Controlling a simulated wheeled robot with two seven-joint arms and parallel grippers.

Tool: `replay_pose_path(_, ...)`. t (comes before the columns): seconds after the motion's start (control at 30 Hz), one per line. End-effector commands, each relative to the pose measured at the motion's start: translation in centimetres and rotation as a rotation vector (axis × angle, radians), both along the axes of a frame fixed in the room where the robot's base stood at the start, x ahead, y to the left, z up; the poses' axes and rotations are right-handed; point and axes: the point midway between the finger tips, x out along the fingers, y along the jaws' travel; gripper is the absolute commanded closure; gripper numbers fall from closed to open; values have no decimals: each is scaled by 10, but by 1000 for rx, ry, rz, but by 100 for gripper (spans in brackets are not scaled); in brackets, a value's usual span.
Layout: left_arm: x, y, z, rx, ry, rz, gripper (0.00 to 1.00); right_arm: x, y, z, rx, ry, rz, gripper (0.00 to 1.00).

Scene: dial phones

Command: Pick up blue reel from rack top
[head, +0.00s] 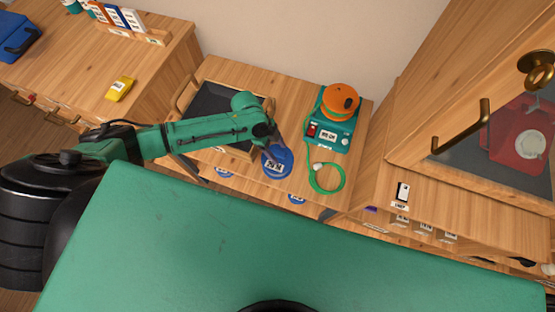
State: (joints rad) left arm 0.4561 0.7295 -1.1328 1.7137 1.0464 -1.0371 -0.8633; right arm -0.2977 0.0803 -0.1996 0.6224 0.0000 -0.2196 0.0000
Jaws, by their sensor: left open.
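The blue reel (277,162) lies flat on the wooden rack top (300,87), near its front edge, with a white label on it. My left arm comes in from the left and its gripper (278,141) is over the far side of the blue reel. The left gripper is open. It is small in the head view, and I cannot tell whether its fingers touch the reel. My right gripper is not in view.
A dark tray (208,100) lies left of the reel, partly under my arm. A green device (328,135) with an orange reel (340,101) and a green cable (311,176) stands on the right. A wooden cabinet (440,110) rises at the right.

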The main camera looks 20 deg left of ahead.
Motion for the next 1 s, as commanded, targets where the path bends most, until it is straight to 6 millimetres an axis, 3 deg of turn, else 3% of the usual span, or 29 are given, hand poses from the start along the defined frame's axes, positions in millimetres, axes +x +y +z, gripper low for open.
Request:
replay_pose_path(0.13, 0, 0, 0, 0, 0, 0, 39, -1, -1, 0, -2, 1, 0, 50)
replay_pose_path(0.3, 0, 0, 0, 0, 0, 0, 100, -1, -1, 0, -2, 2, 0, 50)
replay_pose_path(1.0, 1, 0, 1, -1, -2, 1, 100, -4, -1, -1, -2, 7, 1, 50)
